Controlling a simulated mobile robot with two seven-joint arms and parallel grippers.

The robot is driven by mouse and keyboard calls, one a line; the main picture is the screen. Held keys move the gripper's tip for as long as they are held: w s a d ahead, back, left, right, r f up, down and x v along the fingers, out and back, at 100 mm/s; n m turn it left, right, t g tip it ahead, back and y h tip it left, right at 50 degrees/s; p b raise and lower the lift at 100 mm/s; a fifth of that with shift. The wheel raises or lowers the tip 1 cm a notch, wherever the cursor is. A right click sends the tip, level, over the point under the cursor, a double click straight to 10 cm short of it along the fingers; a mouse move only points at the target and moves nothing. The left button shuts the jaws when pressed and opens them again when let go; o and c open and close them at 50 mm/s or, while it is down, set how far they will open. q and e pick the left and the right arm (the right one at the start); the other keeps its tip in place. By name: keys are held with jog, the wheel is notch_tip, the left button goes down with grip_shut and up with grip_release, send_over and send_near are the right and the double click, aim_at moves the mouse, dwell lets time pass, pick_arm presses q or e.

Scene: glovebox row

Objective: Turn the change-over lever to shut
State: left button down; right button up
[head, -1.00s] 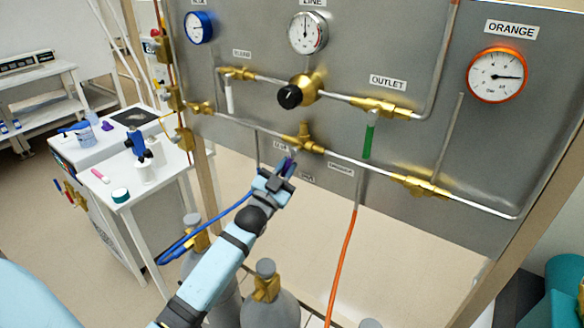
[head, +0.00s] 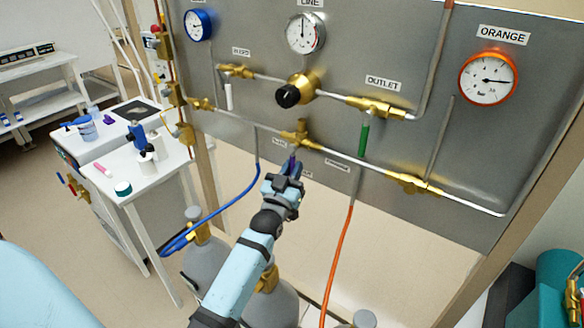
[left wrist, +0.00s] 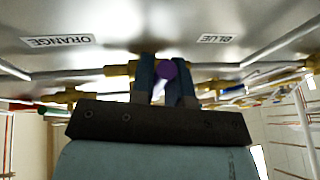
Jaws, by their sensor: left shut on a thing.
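The change-over valve (head: 301,135) is a brass body on the lower pipe of the grey panel. Its purple-tipped lever (head: 293,160) hangs below it, pointing down and slightly left in the head view. My left gripper (head: 290,170) is shut on the lever from below. In the left wrist view the purple tip (left wrist: 166,71) sits between the two fingers. The upside-down ORANGE label (left wrist: 57,41) and BLUE label (left wrist: 220,38) flank it there. A small label (head: 307,175) beside the gripper is partly hidden and unreadable. My right gripper is not in view.
Above are a black-knobbed regulator (head: 289,96), an orange-rimmed gauge (head: 487,78) and a green outlet handle (head: 364,139). Blue (head: 222,209) and orange (head: 339,255) hoses hang below the panel near my arm. Grey cylinders (head: 205,261) stand beneath. A white bench (head: 170,165) is at left.

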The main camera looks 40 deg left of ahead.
pick_arm(q)
jog(key=c, duration=1.1)
grip_release()
jog(key=shift+f, duration=0.1)
jog(key=shift+s+d+f, duration=0.1)
jog(key=shift+s+f, duration=0.05)
jog(key=shift+s, duration=0.2)
jog(key=b+v, duration=0.2)
jog(key=v, duration=1.1)
jog(key=shift+d, duration=0.1)
